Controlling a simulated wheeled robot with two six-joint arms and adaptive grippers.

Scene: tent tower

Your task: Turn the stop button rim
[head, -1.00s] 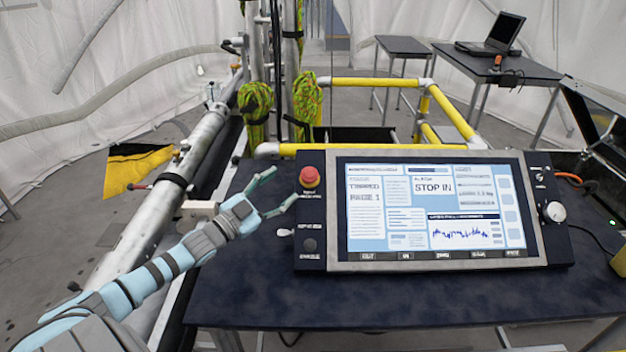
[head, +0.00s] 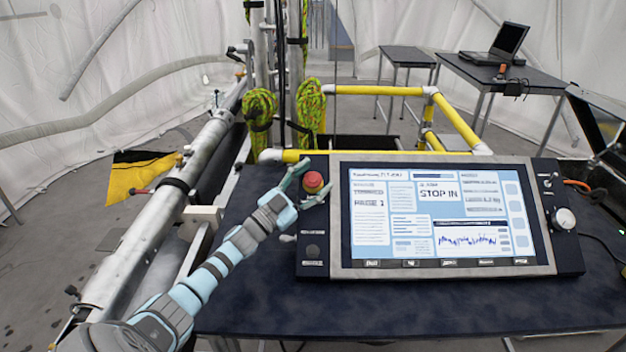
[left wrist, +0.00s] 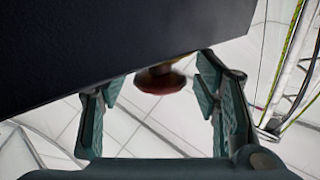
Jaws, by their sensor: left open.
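The red stop button (head: 313,181) sits at the upper left corner of the dark control panel (head: 312,225), left of its screen. My left gripper (head: 307,182) is open, with its two fingers on either side of the button in the head view. In the left wrist view the red button (left wrist: 160,80) shows between the open fingertips of my left gripper (left wrist: 160,88), a little beyond them. I cannot tell whether a finger touches the rim. My right gripper is not in view.
The panel's lit screen (head: 440,215) reads "STOP IN". The panel stands on a dark table (head: 400,305). Yellow rails (head: 460,125) and rope-wrapped poles (head: 260,115) stand behind. A metal pipe (head: 150,240) runs along the left. A laptop (head: 495,45) is at the back right.

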